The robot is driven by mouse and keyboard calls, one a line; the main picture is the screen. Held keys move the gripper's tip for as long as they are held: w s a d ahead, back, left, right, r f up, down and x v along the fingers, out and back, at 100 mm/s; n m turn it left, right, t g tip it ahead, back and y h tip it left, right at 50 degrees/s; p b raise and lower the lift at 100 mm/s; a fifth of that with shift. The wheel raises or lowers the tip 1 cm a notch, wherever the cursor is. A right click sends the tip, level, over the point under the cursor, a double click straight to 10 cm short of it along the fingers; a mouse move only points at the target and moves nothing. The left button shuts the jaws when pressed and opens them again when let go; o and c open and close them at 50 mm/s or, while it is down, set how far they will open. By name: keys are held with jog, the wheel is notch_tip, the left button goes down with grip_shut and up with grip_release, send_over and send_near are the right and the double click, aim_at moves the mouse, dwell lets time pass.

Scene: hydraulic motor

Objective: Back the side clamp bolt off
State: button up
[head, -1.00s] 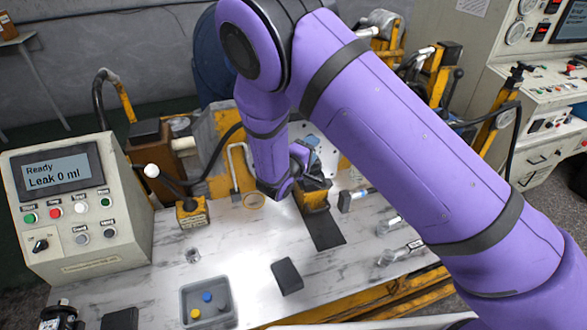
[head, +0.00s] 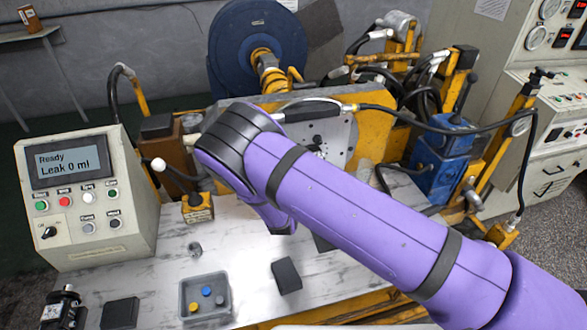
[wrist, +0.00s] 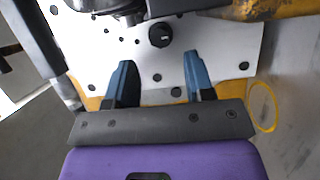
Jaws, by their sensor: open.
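In the wrist view a round black bolt head (wrist: 160,35) sits on the light metal plate (wrist: 215,45), just beyond my fingertips. I cannot tell for certain that it is the side clamp bolt. My gripper (wrist: 158,68) is open, with its two blue-tipped fingers apart and nothing between them. The bolt head is ahead of the gap, not between the fingers. In the head view the plate (head: 340,140) stands upright behind my arm, with dark fittings on it. My gripper is hidden behind the arm there.
The control box (head: 75,200) at left reads "Ready, Leak 0 ml". A grey tray (head: 183,312) with small coloured pieces and a dark block (head: 287,276) lie on the bench (head: 240,250). A black hose (head: 455,118) arches at right above a blue block (head: 445,155).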

jog(key=shift+w+d, duration=0.15)
jog(key=shift+w, duration=1.2)
jog(key=shift+w+d, duration=0.15)
jog(key=shift+w, duration=1.2)
jog(key=shift+c, duration=0.3)
